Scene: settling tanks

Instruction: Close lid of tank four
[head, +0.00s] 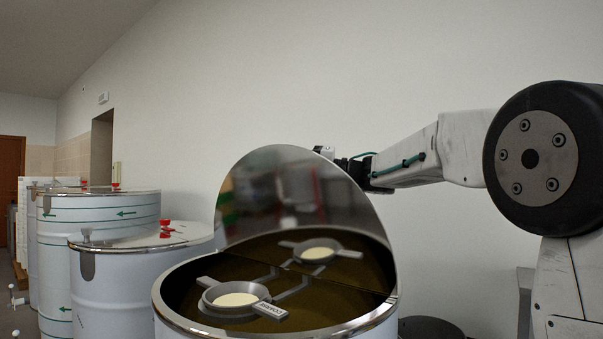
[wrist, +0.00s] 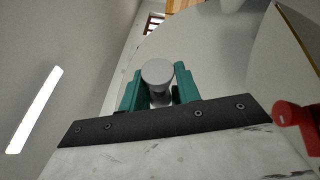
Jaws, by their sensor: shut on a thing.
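The open tank (head: 175,306) is a round metal drum in the front middle of the head view. Its shiny half lid (head: 270,190) stands steeply raised, reflecting the inside. My gripper (head: 350,166) is behind the lid's upper right edge, its fingertips largely hidden there. In the wrist view my gripper (wrist: 157,88) has its green fingers on both sides of a round grey knob (wrist: 157,70) and is shut on it. The knob appears to belong to the lid. No tank number is readable.
Inside the tank, a float with a pale round disc (head: 236,299) rests on dark liquid. More closed tanks (head: 105,275) stand to the left, with red fittings (head: 166,228) on the nearer one. A plain wall is behind. A red handle (wrist: 292,114) shows at the wrist view's right edge.

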